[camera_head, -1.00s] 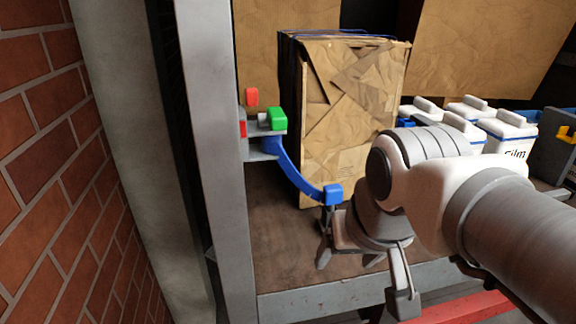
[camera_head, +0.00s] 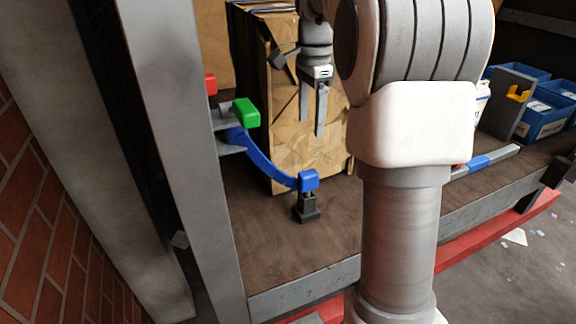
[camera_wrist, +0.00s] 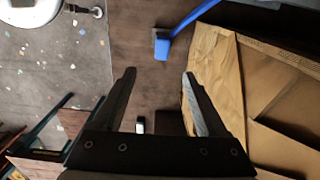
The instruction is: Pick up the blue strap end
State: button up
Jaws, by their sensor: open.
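The blue strap (camera_head: 265,162) hangs in a curve from a bracket on the grey post. Its blue block-shaped end (camera_head: 308,180) rests on a small dark stand (camera_head: 307,208) on the brown deck. My gripper (camera_head: 312,132) points down, open and empty, above the strap end in the picture and in front of the paper-wrapped box. In the wrist view my two fingers (camera_wrist: 158,76) are apart, with bare deck between them. There the strap end (camera_wrist: 161,46) shows beyond the fingertips, apart from them, and the strap (camera_wrist: 193,17) runs to the upper right.
The wrapped box (camera_head: 285,150) stands just behind the strap. A green block (camera_head: 246,112) and a red block (camera_head: 210,84) sit by the post (camera_head: 180,150) at left. Blue bins (camera_head: 545,120) stand at right. The deck in front of the strap end is clear.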

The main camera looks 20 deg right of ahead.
aim_at(309, 173)
notch_tip(309, 173, down, 12)
jog(key=shift+w+d+r+b, duration=0.1)
jog(key=shift+w+r+b, duration=0.1)
jog(key=shift+b, duration=0.1)
jog(key=shift+w+d+f, duration=0.1)
jog(key=shift+f, duration=1.4)
jog(key=shift+w+d+f, duration=0.1)
jog(key=shift+f, duration=1.35)
grip_shut()
